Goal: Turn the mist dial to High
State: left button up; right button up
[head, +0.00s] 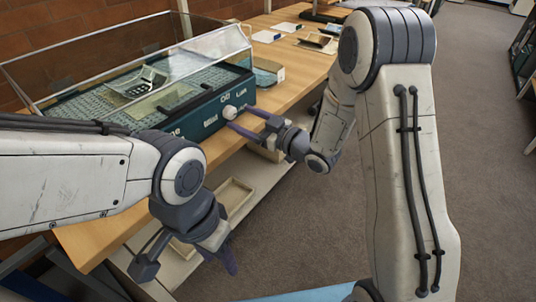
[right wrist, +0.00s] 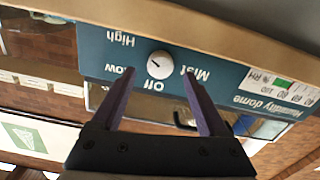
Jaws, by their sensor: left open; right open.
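The mist dial is a round white knob (head: 229,112) on the dark teal front panel (head: 185,124) of the humidity dome. In the right wrist view, upside down, the knob (right wrist: 160,64) has Off, Low and High printed around it and a small dark mark left of its centre; the exact setting is hard to tell. My right gripper (head: 237,116) is open in front of the knob. Its two purple fingers (right wrist: 160,76) stand either side of the knob, apart from it. My left gripper (head: 188,264) is open and empty, low beside the table's front edge.
The clear dome lid (head: 130,55) covers a tray with several items on the wooden table (head: 285,70). A shallow tray (head: 236,196) lies on the shelf below. The floor (head: 485,130) at the right is clear.

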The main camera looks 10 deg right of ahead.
jog(key=v, duration=0.7)
jog(key=s+a+r+m+g+h+p, duration=0.1)
jog(key=s+r+g+h+p, duration=0.2)
jog(key=s+r+p, duration=0.2)
jog(key=s+a+r+m+g+h+p, duration=0.1)
jog(key=s+r+g+h+p, duration=0.3)
jog(key=s+p, duration=0.3)
jog(key=s+a+r+m+g+h+p, duration=0.1)
jog(key=s+r+g+h+p, duration=0.2)
jog(key=s+r+p, duration=0.3)
jog(key=s+h, duration=0.1)
jog(key=s, duration=0.4)
jog(key=shift+s+m+g, duration=0.3)
jog(key=shift+g, duration=0.1)
